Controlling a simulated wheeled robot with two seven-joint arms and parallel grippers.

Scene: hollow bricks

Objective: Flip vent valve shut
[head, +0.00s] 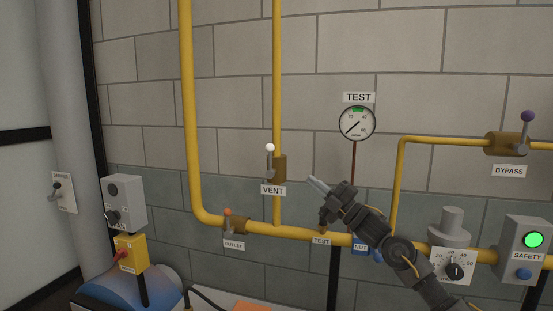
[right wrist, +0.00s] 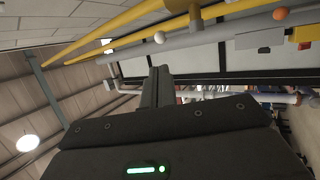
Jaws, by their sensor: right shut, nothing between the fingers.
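The vent valve (head: 279,169) is a brown block on a thin vertical yellow pipe, above the VENT label (head: 273,190). Its lever (head: 269,163) stands upright on the block's left side, along the pipe, with a white ball (head: 270,147) on top. My right gripper (head: 316,184) points up and left, to the right of the valve and apart from its lever. Its fingers are together and empty. In the right wrist view the shut fingers (right wrist: 160,85) reach toward the yellow pipes, and a white ball (right wrist: 159,38) shows beyond them. My left gripper is out of view.
A TEST gauge (head: 357,122) on a thin stem stands right of the vent. The outlet valve (head: 236,222) with an orange knob is below left. The bypass valve (head: 506,143) and safety box (head: 525,248) are at the right. The wall around the vent is clear.

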